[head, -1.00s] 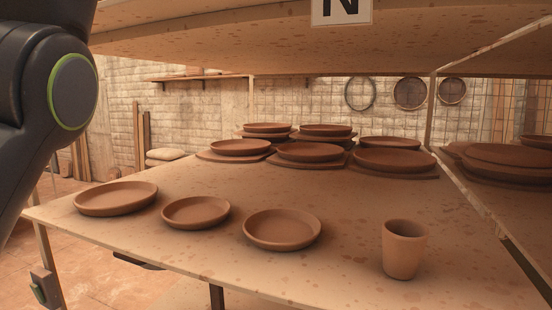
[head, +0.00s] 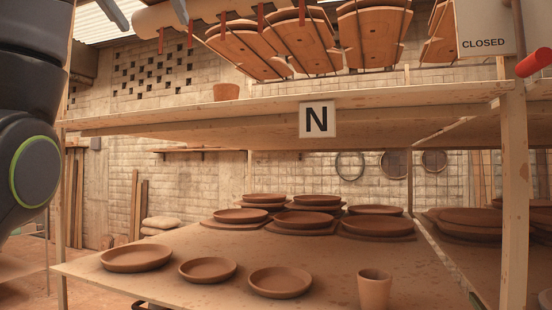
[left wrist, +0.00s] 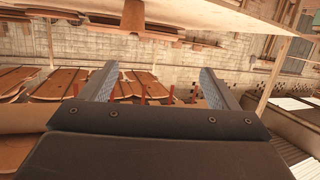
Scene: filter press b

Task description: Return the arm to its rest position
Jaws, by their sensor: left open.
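My left arm (head: 28,150) comes in at the left edge of the head view, with dark links and a green ring; its gripper is outside that view. In the left wrist view my left gripper (left wrist: 157,72) shows two fingers spread wide apart, with nothing between them. That view looks upside down: a clay pot (left wrist: 132,18) hangs from the top of the picture, beyond the fingers and apart from them. My right gripper is in no view.
A lower shelf (head: 215,290) holds several clay plates (head: 280,282) and a cup (head: 374,290). An upper shelf (head: 200,110) bears an N sign (head: 317,120) and a pot (head: 226,91). A wooden post (head: 514,190) stands right. Boards (head: 305,40) hang above.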

